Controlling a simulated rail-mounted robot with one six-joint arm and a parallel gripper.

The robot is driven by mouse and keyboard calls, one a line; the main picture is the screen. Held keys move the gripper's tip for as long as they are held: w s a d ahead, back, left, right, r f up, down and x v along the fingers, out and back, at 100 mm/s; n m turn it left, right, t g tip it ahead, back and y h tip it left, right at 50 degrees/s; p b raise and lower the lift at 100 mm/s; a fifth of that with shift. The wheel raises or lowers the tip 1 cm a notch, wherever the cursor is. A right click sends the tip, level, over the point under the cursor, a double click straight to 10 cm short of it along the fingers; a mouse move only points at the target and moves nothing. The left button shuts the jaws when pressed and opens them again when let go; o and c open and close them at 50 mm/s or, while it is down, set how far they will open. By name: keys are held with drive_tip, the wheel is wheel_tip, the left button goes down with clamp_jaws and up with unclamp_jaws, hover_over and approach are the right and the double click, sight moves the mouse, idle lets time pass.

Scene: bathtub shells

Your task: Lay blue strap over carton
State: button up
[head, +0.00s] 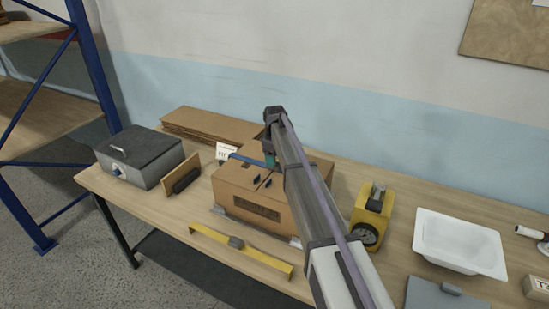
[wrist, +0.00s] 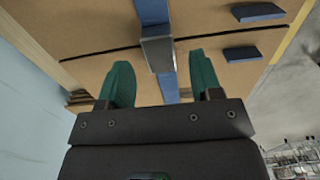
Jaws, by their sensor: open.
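The brown cardboard carton (head: 232,190) stands on the bench, its top crossed by a dark seam in the wrist view (wrist: 100,30). The blue strap (head: 246,158) shows at the carton's back left top edge. In the wrist view the strap (wrist: 168,88) runs across the top between my fingers, with a grey buckle-like piece (wrist: 158,55) on it. My gripper (wrist: 160,62) is open, one teal finger on each side of the strap. In the head view my gripper (head: 269,158) is over the carton's back part; my arm hides the carton's right side.
A yellow bar (head: 240,250) lies in front. A yellow device (head: 372,212) and white basin (head: 460,242) stand right. Flat cardboard (head: 205,124) lies behind. Two small blue pieces (wrist: 258,12) are on the carton top.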

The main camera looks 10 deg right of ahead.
wheel_tip(320, 180, up, 10)
drive_tip(key=p, duration=0.8)
drive_tip(key=s+m, duration=1)
drive_tip(key=s, duration=3.1)
wheel_tip(320, 180, down, 15)
drive_tip(key=b, duration=1.4)
drive_tip(key=shift+w+b, duration=0.35)
drive_tip(key=shift+b, duration=0.05)
